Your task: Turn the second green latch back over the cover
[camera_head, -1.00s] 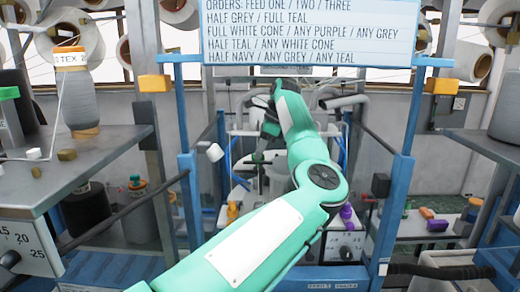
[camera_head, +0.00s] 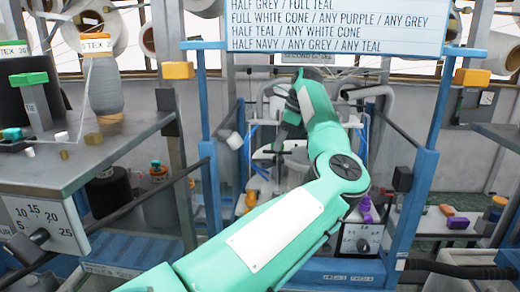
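My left arm reaches from the bottom left into the blue-framed machine. Its dark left gripper (camera_head: 281,138) is at the far end, low over the machine's middle. The fingers are small and dark against the machine, so I cannot tell whether they are open or shut. A pale curved part (camera_head: 266,154), possibly the cover, shows just left of and below the gripper. I cannot make out the second green latch clearly; it may be hidden by the gripper or arm. My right gripper is not in view.
Blue uprights (camera_head: 213,190) stand either side of the machine, with a sign (camera_head: 335,28) across the top. A grey table (camera_head: 90,160) on the left holds a grey yarn cone (camera_head: 104,88) and small blocks. A purple piece (camera_head: 366,209) lies right of my forearm.

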